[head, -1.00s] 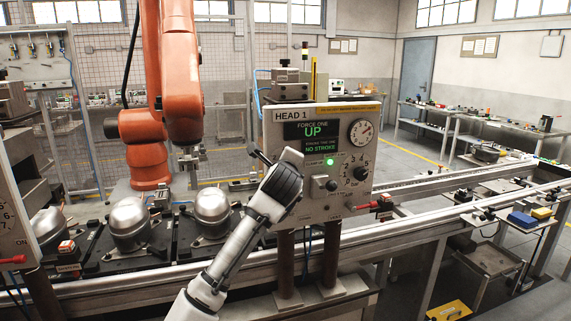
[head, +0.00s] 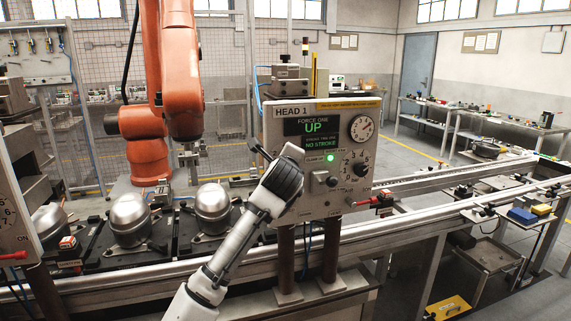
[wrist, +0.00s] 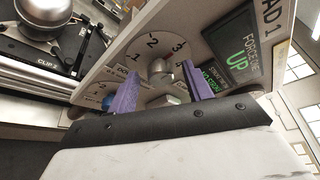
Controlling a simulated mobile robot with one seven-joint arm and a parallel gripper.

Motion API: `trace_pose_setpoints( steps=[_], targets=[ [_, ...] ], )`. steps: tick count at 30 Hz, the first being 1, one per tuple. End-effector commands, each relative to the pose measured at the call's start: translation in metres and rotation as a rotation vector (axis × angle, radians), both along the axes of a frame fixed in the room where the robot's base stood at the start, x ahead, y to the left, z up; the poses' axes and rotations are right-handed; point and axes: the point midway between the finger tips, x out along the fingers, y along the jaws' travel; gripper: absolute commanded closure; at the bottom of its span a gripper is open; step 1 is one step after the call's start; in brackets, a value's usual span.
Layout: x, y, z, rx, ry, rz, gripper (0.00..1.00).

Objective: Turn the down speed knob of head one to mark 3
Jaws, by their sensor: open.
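The head one panel (head: 318,203) faces me in the head view, with a display reading UP and NO STROKE. My gripper is in front of its lower left part and hides the down speed knob there. In the wrist view the grey down speed knob (wrist: 158,68) sits on a pale dial with marks 1 to 4. My gripper (wrist: 158,86) is open, its purple fingers on either side of the knob's area. I cannot tell whether they touch the knob, nor which mark it points at.
A lit green lamp (head: 330,158), a dark knob (head: 360,170) and a round gauge (head: 361,128) are on the same panel. Silver compressors (head: 129,220) stand on pallets to the left. An orange robot arm (head: 180,75) stands behind. A conveyor rail runs below the panel.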

Motion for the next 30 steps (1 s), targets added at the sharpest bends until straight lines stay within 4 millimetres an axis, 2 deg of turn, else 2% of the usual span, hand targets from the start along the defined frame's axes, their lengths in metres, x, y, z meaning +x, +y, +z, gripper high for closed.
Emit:
trace_pose_setpoints(
  steps=[5,18,24,30],
  targets=[
    [-0.018,0.001,0.001,0.000,-0.003,-0.001,0.50],
    [-0.111,0.003,0.019,0.002,-0.005,0.000,0.50],
    [-0.131,0.004,0.025,0.000,-0.001,0.000,0.50],
    [-0.135,0.004,0.026,0.000,0.000,0.001,0.50]
  ],
)
